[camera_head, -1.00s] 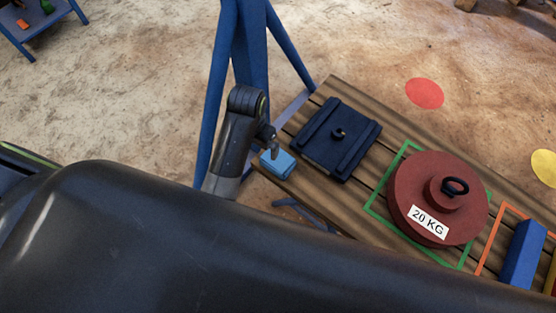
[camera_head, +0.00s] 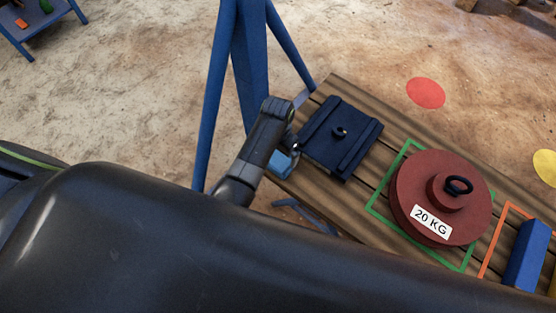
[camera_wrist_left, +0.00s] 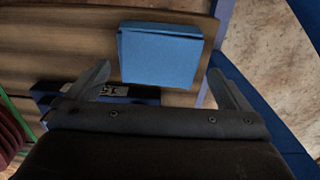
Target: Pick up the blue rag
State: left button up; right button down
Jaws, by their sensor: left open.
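The blue rag (camera_head: 281,163) is a small light blue folded block at the left end of the wooden table, partly hidden by my left arm in the head view. In the left wrist view the rag (camera_wrist_left: 160,54) lies flat on the wood, just beyond the fingertips and between their lines. My left gripper (camera_wrist_left: 160,78) is open and empty, with its two fingers spread wider than the rag. In the head view my left gripper (camera_head: 290,150) is close beside the rag, and its fingers are mostly hidden. My right gripper is not in view.
A dark blue plate with a hook (camera_head: 340,138) lies right beside the rag on the wooden table (camera_head: 395,140). A red 20 KG weight (camera_head: 437,195) stands farther right, with a blue block (camera_head: 526,254) past it. Blue stand legs (camera_head: 250,70) rise behind the table's left end.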

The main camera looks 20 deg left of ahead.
aim_at(278, 157)
pick_arm(q)
jog(key=shift+f+b, duration=0.5)
jog(key=shift+f, duration=2.25)
jog(key=c, duration=0.7)
